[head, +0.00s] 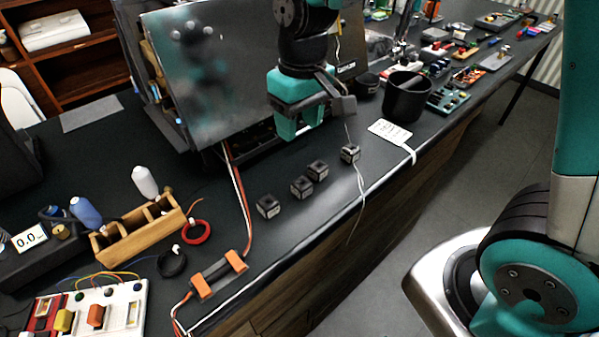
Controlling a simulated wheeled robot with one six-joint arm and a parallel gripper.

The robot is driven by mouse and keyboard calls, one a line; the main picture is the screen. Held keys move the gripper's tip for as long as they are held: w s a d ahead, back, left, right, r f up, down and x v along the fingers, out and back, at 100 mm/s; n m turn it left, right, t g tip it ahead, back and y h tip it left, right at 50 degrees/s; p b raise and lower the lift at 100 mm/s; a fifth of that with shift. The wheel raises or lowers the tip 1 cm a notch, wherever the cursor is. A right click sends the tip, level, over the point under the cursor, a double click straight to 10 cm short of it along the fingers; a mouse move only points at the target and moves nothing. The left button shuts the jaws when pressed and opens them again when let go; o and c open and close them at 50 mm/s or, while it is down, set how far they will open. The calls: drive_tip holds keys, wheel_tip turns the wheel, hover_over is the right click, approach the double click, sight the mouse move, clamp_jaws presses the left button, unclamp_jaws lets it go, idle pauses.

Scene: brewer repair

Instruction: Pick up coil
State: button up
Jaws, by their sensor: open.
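Several small black cube-shaped blocks with light labels, which look like coils, lie in a loose row on the dark bench: the nearest block (268,206), two middle blocks (301,187) (317,171), and the farthest block (349,153), beside which thin wires run over the bench edge. Which block the task means, I cannot tell. A red wire ring (196,231) and a black wire ring (171,264) lie farther left. My gripper (300,122) is open and empty, pointing down above the bench, behind the row and apart from all blocks.
A metal-panelled brewer (195,75) stands close behind my gripper. A black cup (406,97) and a white tag (391,131) are to the right. A wooden holder (140,235) and an orange-ended part (218,275) are at left. Bare bench lies before the blocks.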

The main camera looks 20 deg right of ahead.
drive_tip(key=w+f, duration=0.1)
drive_tip(key=w, duration=0.1)
drive_tip(key=p, duration=0.2)
hover_over(302, 185)
drive_tip(key=shift+h, duration=0.3)
drive_tip(key=f, duration=1.1)
drive_tip(key=shift+a+f, duration=0.1)
drive_tip(key=shift+a, duration=0.3)
drive_tip(key=shift+s+d+f+p, duration=0.15)
drive_tip(key=shift+f+p, duration=0.25)
drive_tip(key=shift+f, duration=0.55)
drive_tip(key=shift+s+f+p, duration=0.15)
drive_tip(key=shift+f+p, duration=0.25)
drive_tip(key=shift+f, duration=0.55)
drive_tip(key=shift+s+d+f+p, duration=0.15)
drive_tip(key=shift+f+p, duration=0.25)
drive_tip(key=shift+f, duration=0.55)
drive_tip(key=shift+a, duration=0.1)
drive_tip(key=shift+c, duration=0.5)
drive_tip(key=c, duration=0.6)
